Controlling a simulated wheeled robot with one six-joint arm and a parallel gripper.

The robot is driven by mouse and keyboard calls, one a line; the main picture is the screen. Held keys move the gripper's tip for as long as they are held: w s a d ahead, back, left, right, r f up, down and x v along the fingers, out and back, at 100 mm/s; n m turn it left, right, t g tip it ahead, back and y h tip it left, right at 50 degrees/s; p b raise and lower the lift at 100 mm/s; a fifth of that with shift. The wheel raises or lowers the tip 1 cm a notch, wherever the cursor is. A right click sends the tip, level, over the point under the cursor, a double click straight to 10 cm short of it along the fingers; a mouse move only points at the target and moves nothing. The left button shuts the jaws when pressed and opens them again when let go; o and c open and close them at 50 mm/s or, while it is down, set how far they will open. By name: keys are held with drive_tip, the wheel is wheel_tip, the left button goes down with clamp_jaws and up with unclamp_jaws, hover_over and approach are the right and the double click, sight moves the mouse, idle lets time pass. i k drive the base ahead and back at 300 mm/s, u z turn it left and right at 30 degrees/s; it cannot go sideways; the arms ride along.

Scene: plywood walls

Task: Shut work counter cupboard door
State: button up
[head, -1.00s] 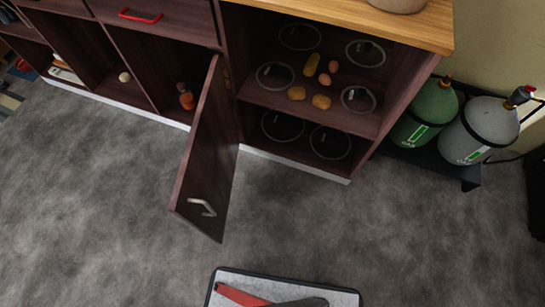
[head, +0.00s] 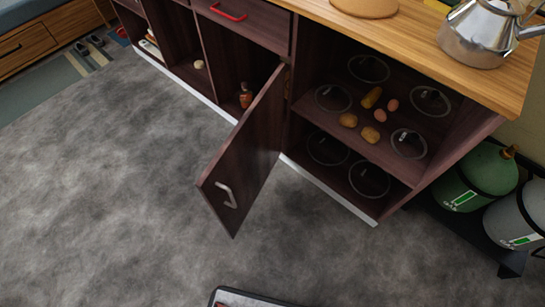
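The work counter (head: 470,70) has a wooden top and dark brown wooden sides. Its cupboard door (head: 248,150) stands wide open, hinged beside the middle divider and swung out over the floor. A pale metal handle (head: 228,196) is on the door near its free lower edge. The cupboard compartment behind the door holds a small brown bottle (head: 246,96). My gripper is not in view.
Open shelves right of the door hold glass lids (head: 332,98), potatoes (head: 370,134) and eggs. A kettle (head: 478,32) stands on the countertop. Gas cylinders (head: 486,178) stand at the right. The grey floor (head: 110,190) left of the door is clear.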

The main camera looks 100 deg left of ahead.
sight(230, 183)
drive_tip(key=u, duration=3.55)
drive_tip(key=i, duration=0.5)
drive_tip(key=k, duration=0.5)
drive_tip(key=z, duration=1.8)
drive_tip(key=k, duration=0.85)
drive_tip(key=u, duration=1.6)
drive_tip(key=i, duration=0.45)
drive_tip(key=z, duration=0.1)
